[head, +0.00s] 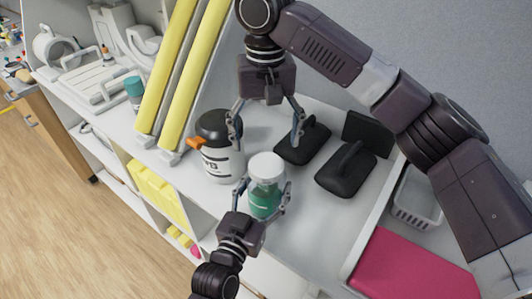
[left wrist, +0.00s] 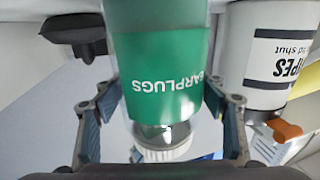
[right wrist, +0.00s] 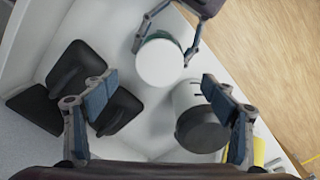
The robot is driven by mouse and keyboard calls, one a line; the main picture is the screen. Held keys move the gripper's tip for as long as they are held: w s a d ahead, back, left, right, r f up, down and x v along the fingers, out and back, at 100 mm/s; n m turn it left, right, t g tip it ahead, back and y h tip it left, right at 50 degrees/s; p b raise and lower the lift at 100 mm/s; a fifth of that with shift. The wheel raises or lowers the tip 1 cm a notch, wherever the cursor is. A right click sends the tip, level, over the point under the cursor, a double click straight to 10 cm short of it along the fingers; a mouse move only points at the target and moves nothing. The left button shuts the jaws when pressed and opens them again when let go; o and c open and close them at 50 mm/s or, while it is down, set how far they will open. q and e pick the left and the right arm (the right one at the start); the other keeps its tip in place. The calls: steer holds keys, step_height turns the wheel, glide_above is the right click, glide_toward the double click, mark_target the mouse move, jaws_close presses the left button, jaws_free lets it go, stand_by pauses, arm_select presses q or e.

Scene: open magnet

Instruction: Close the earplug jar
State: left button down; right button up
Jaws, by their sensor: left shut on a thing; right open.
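The earplug jar (head: 264,203) is clear with a green label and stands upright in the head view. Its white lid (head: 266,166) sits on top; I cannot tell whether it is fully tight. My left gripper (head: 264,196) is shut around the jar's body, with one finger on each side. The left wrist view shows the green "EARPLUGS" label (left wrist: 165,80) between its fingers. My right gripper (head: 266,122) is open and empty, above and behind the jar. In the right wrist view the round lid (right wrist: 159,63) lies just beyond its fingertips.
A white wipes canister (head: 222,162) with a black top and orange tab stands close left of the jar. Two black padded pieces (head: 346,172) lie to the right. Yellow pads (head: 190,75) lean behind left. A white basket (head: 416,200) and pink pad (head: 410,268) are at right.

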steer(key=shift+r, duration=2.7)
arm_select(q)
steer(key=shift+c, duration=1.9)
jaws_free()
steer(key=shift+s, duration=0.1)
steer(key=v, duration=1.1)
steer(key=shift+s+a, duration=0.15)
steer(key=shift+s, duration=0.2)
